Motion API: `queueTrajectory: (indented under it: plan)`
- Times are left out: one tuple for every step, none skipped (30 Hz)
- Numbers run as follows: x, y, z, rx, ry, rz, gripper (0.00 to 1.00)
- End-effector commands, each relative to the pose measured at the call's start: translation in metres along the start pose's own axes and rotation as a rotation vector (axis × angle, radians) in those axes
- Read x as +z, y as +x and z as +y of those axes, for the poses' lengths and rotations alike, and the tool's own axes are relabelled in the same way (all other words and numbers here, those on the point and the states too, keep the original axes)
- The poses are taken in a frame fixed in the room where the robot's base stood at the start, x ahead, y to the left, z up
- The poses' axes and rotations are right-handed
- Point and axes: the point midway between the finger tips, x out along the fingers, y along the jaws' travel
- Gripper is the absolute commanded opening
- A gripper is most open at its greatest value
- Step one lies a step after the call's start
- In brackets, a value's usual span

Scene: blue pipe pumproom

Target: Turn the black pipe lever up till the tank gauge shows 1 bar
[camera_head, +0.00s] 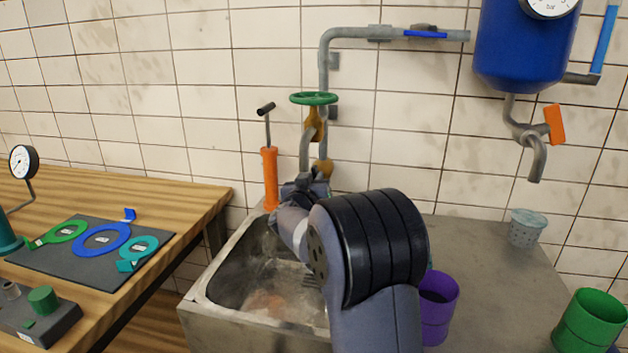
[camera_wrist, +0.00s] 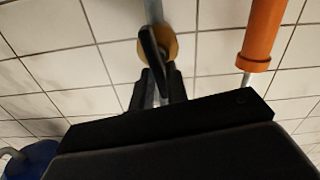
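The black pipe lever (camera_wrist: 155,52) shows in the wrist view in front of a brass fitting (camera_wrist: 172,46) on the grey pipe. My gripper (camera_wrist: 158,82) is at the lever, which runs down between its two black fingers. I cannot tell whether the fingers press on it. In the head view my gripper (camera_head: 308,186) is by the lower brass fitting (camera_head: 323,167), and my arm hides the lever. The blue tank (camera_head: 524,45) hangs on the wall at upper right. Its white gauge (camera_head: 549,6) is cut off by the top edge, so I cannot read the pressure.
A green handwheel (camera_head: 314,98) sits above my gripper, and an orange pump (camera_head: 270,178) stands just left. Below is a metal sink (camera_head: 200,290). A purple cup (camera_head: 437,300), a grey cup (camera_head: 527,228) and a green cup (camera_head: 590,318) stand right. A wooden bench (camera_head: 190,195) is left.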

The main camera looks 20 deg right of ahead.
Motion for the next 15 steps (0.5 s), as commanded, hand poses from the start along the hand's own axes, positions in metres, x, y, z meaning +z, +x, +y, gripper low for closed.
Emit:
queueTrajectory:
  plan:
    - [0.0,-0.0001,0.0,0.0,0.0,0.0,0.11]
    - [-0.0001,-0.0001,0.0,0.0,0.0,0.0,0.08]
    - [-0.0001,-0.0002,0.0,0.0,0.0,0.0,0.05]
    - [-0.0001,-0.0002,0.0,0.0,0.0,0.0,0.02]
    - [0.0,-0.0002,0.0,0.0,0.0,0.0,0.0]
    - [-0.0001,-0.0002,0.0,0.0,0.0,0.0,0.0]
    - [-0.0001,-0.0002,0.0,0.0,0.0,0.0,0.0]
    - [0.0,-0.0002,0.0,0.0,0.0,0.0,0.0]
    - [-0.0001,-0.0002,-0.0001,0.0,0.0,0.0,0.0]
    - [0.0,-0.0002,-0.0001,0.0,0.0,0.0,0.0]
    - [-0.0002,-0.0002,0.0,0.0,-0.001,0.0,0.0]
    - [-0.0007,-0.0002,0.0,0.0,-0.003,0.0,0.0]
    - [-0.0012,-0.0002,0.0001,0.0,-0.007,-0.001,0.0]
    - [-0.0018,-0.0001,0.0001,0.0,-0.013,-0.001,0.0]
    - [-0.0028,-0.0001,0.0002,0.0,-0.024,-0.002,0.0]
